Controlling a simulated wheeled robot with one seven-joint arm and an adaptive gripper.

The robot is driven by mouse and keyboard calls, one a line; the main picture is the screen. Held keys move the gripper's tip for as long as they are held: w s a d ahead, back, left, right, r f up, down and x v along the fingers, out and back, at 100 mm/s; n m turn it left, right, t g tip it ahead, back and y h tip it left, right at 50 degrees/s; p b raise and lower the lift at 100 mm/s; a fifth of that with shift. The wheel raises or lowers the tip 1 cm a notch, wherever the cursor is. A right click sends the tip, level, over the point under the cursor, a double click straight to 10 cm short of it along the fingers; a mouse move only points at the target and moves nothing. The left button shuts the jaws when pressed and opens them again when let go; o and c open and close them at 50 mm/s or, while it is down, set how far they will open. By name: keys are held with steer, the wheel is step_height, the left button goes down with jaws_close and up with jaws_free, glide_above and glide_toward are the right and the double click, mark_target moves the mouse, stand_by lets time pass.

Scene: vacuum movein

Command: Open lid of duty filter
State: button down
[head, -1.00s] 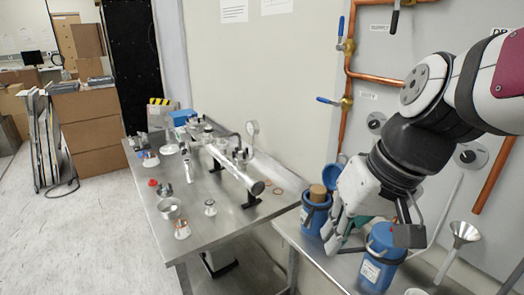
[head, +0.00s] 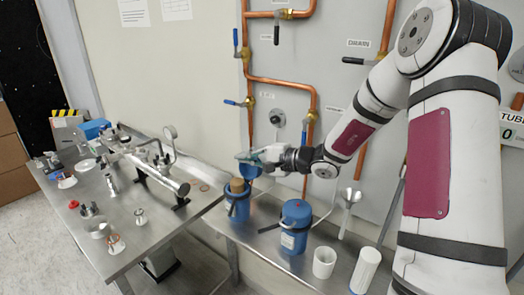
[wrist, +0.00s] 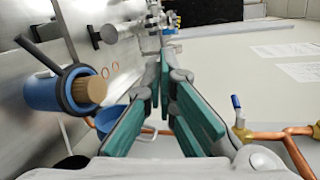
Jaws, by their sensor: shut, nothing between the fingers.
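The left blue canister (head: 237,209) stands on the metal bench with its top open and a brown cylinder (head: 237,186) showing in its mouth. Its blue lid (head: 249,170) is swung up and back. My gripper (head: 250,157) is shut and empty, up by the raised lid; whether it touches the lid I cannot tell. In the wrist view the teal-padded fingers (wrist: 167,66) meet ahead, the canister (wrist: 42,93) and brown cylinder (wrist: 89,91) lie to the left, and the lid (wrist: 109,117) is partly hidden behind a finger. A second blue canister (head: 294,228) has its lid closed.
A white cup (head: 324,262) and a white cylinder (head: 366,270) stand right of the canisters. Copper pipes (head: 280,82) with valves run along the wall behind my gripper. A steel table (head: 150,235) with vacuum parts is at left.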

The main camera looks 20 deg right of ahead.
steer(key=w+d+f+m+t+h+p, duration=0.1)
steer(key=d+f+m+t+h, duration=0.2)
steer(key=d, duration=0.4)
steer(key=w+d+f+m+t+h+p, duration=0.1)
steer(key=d+f+m+h, duration=0.2)
steer(key=d+m, duration=0.3)
steer(key=w+f+n, duration=0.1)
steer(key=w, duration=0.9)
steer(key=shift+a+f, duration=0.25)
steer(key=shift+a, duration=0.15)
